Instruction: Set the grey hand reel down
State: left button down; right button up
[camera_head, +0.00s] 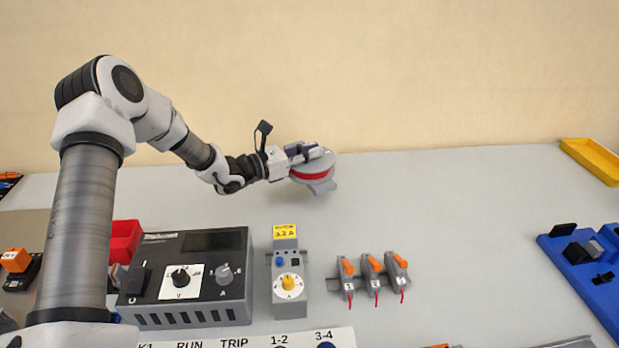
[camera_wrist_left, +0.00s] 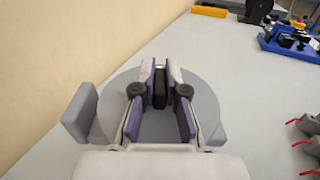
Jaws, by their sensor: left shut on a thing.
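The grey hand reel (camera_head: 316,172) is a round grey disc with a red band around its side, near the back of the table. In the left wrist view the reel (camera_wrist_left: 205,115) fills the middle, with a flat grey tab at its left. My left gripper (camera_head: 312,154) is over the top of the reel, and its fingers (camera_wrist_left: 160,92) are shut on a dark upright part at the reel's centre. I cannot tell whether the reel's underside touches the table. My right gripper is not in view.
The table (camera_head: 450,200) is clear around and right of the reel. In front stand a black control box (camera_head: 190,300), a grey dial unit (camera_head: 288,290) and several orange-levered grey connectors (camera_head: 372,275). A yellow tray (camera_head: 592,160) and blue fixture (camera_head: 600,290) are at right. A wall is behind.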

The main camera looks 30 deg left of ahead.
pick_arm(q)
notch_tip(320, 180, down, 5)
jog(key=shift+f, duration=0.45)
jog(key=shift+f, duration=0.1)
jog(key=c, duration=1.2)
grip_release()
